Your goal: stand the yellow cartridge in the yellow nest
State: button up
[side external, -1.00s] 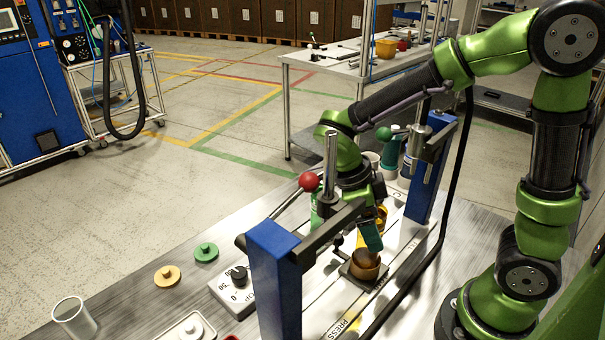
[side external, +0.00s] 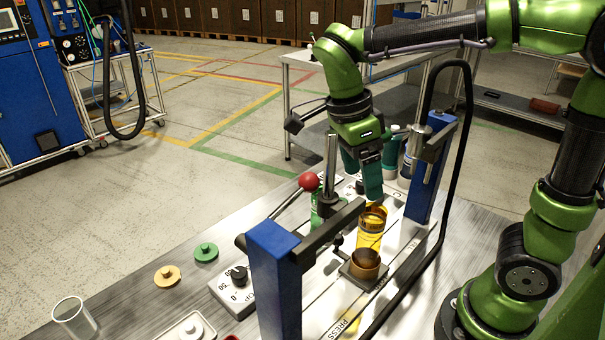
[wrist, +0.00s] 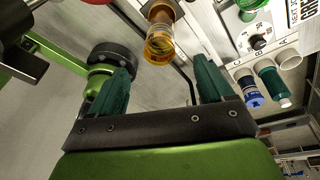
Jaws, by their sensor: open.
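The wrist view also shows the cartridge (wrist: 159,48), beyond and between my fingertips. My gripper (side external: 364,185) is above the cartridge, with its teal fingers apart and empty. In the wrist view, my gripper (wrist: 162,72) has clear space between its fingers. I cannot make out the yellow nest separately; the cartridge's base is partly hidden by the brown cup, so I cannot tell whether it is seated.
Blue posts (side external: 276,280) with a crossbar and a red-knobbed lever (side external: 309,181) stand close to the left. Green and blue bottles (side external: 391,150) stand behind. A black hose (side external: 460,150) arches at right. A dial box (side external: 236,287) and caps lie at left.

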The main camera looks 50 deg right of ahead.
jog(key=n+t, duration=0.1)
jog(key=n, duration=0.1)
jog(key=s+n+y, duration=0.1)
jog(key=n, duration=0.1)
jog(key=s+n+t, duration=0.1)
jog(key=n, duration=0.1)
jog(key=shift+d+r+t+y, duration=0.1)
jog(key=shift+d+t+y, duration=0.2)
jog(key=shift+d, duration=0.05)
jog(key=n, duration=0.1)
jog(key=n+t, duration=0.1)
jog(key=n, duration=0.1)
jog(key=shift+s+y, duration=0.3)
jog(key=shift+s, duration=0.05)
jog(key=n, duration=0.1)
jog(key=n+t, duration=0.1)
jog(key=n, duration=0.1)
jog(key=shift+s+d+t+y, duration=0.1)
jog(key=shift+s+t+y, duration=0.1)
jog(key=shift+t+y, duration=0.1)
jog(key=n+t, duration=0.1)
jog(key=n, duration=0.1)
jog(key=n+t, duration=0.1)
jog(key=n, duration=0.2)
jog(key=n+t+y, duration=0.1)
jog(key=n+t, duration=0.1)
jog(key=n, duration=0.1)
jog(key=shift+s+d+r, duration=0.15)
jog(key=shift+s+d, duration=0.05)
jog(key=shift+s, duration=0.2)
